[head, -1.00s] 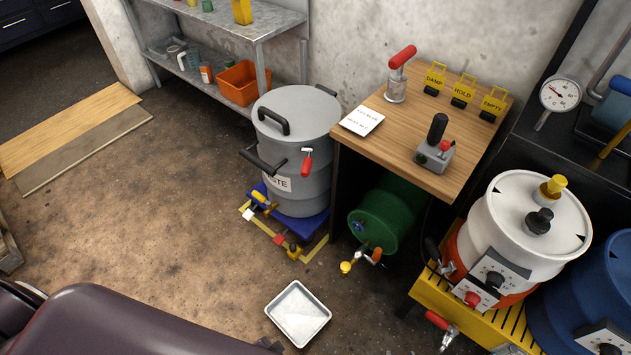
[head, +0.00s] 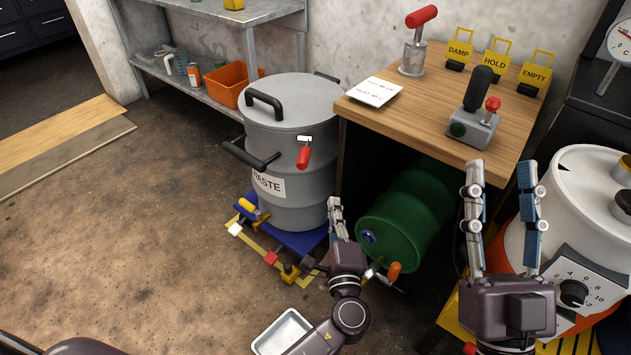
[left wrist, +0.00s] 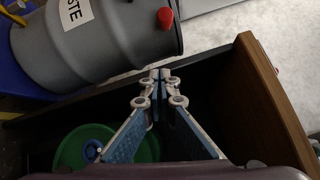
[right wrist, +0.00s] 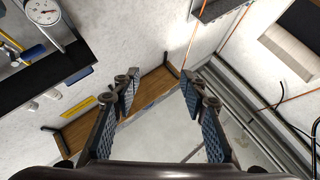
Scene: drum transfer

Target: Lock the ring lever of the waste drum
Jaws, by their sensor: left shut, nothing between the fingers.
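The grey waste drum (head: 293,190) stands upright with its lid (head: 291,101) on. Its ring lever has a red handle (head: 303,157) that hangs down on the front of the rim. In the left wrist view the drum (left wrist: 105,45) lies at upper left, with the red handle (left wrist: 165,18) at its rim. My left gripper (head: 335,204) is shut and empty, in front of the drum's lower right side, below the red handle and apart from it. It also shows in the left wrist view (left wrist: 160,74). My right gripper (head: 501,172) is open and empty, raised in front of the bench and white drum.
The drum stands on a blue base (head: 283,238) with small coloured fittings. A green drum (head: 413,212) lies under the wooden bench (head: 437,126), right of my left gripper.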

